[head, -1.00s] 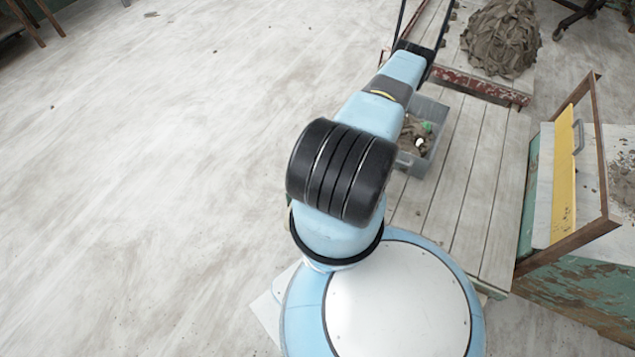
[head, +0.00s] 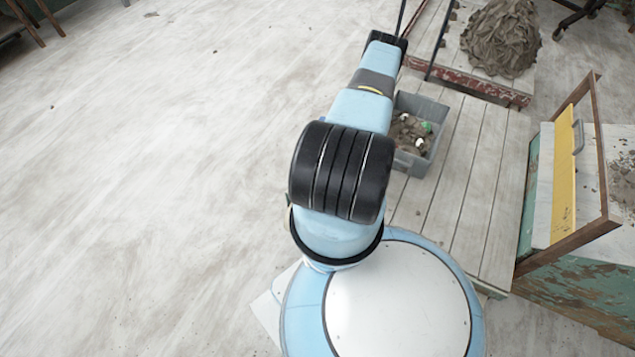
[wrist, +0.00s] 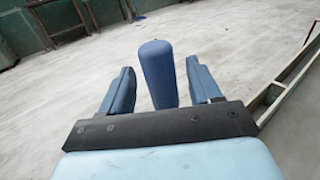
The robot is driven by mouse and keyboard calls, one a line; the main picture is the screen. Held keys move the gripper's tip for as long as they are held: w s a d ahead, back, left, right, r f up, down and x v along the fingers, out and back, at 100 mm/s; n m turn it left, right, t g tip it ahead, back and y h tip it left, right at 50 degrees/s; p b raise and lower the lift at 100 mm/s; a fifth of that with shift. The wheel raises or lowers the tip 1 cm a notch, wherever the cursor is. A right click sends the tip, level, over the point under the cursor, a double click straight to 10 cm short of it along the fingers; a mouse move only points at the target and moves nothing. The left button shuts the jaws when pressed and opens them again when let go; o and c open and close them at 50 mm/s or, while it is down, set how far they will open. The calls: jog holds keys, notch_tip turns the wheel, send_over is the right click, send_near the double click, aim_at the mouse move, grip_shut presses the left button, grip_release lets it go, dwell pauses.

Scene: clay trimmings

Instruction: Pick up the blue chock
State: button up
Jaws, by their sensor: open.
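The blue chock (wrist: 157,74) shows in the wrist view as a dark blue, round-topped block. It appears between the two fingers of my gripper (wrist: 160,64), with a visible gap on each side. The fingers are apart and I see no contact with the chock. The chock's lower end is hidden behind the dark gripper body, so I cannot tell how deep it sits between the fingers. In the head view I cannot make out the chock or the fingers; my arm reaches toward the top of the picture.
A grey bin (head: 418,168) with clay trimmings stands on the plank platform (head: 455,205), close right of my arm. A clay heap (head: 500,38) lies on a raised red-edged deck (head: 475,84). A framed bench (head: 570,262) stands at right. The pale floor (head: 150,180) at left is clear.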

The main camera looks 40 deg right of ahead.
jog(key=w, duration=0.3)
jog(key=shift+d, duration=0.3)
jog(key=shift+c, duration=0.4)
jog(key=c, duration=1)
jog(key=shift+r, duration=0.1)
